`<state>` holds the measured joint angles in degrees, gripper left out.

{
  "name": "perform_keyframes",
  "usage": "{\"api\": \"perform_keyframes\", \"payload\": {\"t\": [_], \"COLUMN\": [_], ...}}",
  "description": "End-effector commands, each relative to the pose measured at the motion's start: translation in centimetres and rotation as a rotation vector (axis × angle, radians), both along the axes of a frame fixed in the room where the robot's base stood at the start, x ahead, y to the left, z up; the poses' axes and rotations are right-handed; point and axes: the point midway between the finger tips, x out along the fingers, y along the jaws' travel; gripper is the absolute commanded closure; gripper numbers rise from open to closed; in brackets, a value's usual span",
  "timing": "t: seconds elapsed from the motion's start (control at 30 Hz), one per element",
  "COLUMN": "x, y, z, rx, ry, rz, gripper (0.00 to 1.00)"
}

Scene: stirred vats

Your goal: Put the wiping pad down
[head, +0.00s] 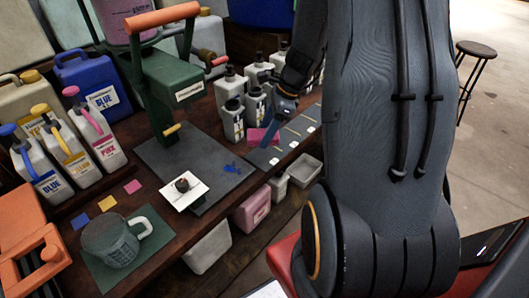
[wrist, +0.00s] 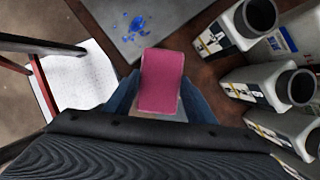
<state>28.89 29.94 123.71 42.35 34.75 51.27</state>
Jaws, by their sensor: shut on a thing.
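The pink wiping pad (wrist: 162,80) sits between the blue fingers of my gripper (wrist: 160,100) in the wrist view; the gripper is shut on it. In the head view the pad (head: 256,138) shows as a pink patch beside the fingers of my gripper (head: 272,128). It is over or near the dark strip with white labels at the right of the bench. I cannot tell whether the pad touches the surface below.
Blue spatter (head: 232,168) marks the grey mat (head: 190,150) left of the pad. Several pale bottles (head: 233,118) stand close behind my gripper, and at right in the wrist view. A green press (head: 172,85) rises on the left.

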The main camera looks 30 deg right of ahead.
Motion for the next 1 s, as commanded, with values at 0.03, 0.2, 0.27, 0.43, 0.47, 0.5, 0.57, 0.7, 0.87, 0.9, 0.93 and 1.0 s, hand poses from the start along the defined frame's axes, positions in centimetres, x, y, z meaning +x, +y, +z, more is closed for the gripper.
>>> {"api": "perform_keyframes", "payload": {"t": [0.03,0.2,0.27,0.43,0.47,0.5,0.57,0.7,0.87,0.9,0.93,1.0], "x": [-0.1,0.0,0.0,0.0,0.0,0.0,0.0,0.0,0.0,0.0,0.0,0.0], "y": [0.0,0.0,0.0,0.0,0.0,0.0,0.0,0.0,0.0,0.0,0.0,0.0], "z": [-1.0,-2.7,-3.2,-5.6,-6.0,-6.4,-6.8,-7.0,-7.0,-7.1,-7.2,-7.4], "rx": [0.002,0.0,0.0,0.0,0.0,0.0,0.0,-0.001,-0.001,-0.001,-0.001,-0.001], "ry": [0.004,0.001,0.001,0.002,0.002,0.002,0.0,0.0,0.0,0.0,0.0,0.0], "rz": [0.0,0.0,0.0,0.001,0.001,0.001,0.001,0.002,0.002,0.002,0.002,0.002], "gripper": [0.75,0.75,0.75,0.75,0.75,0.75,0.75,0.75,0.75,0.75,0.75,0.48]}}
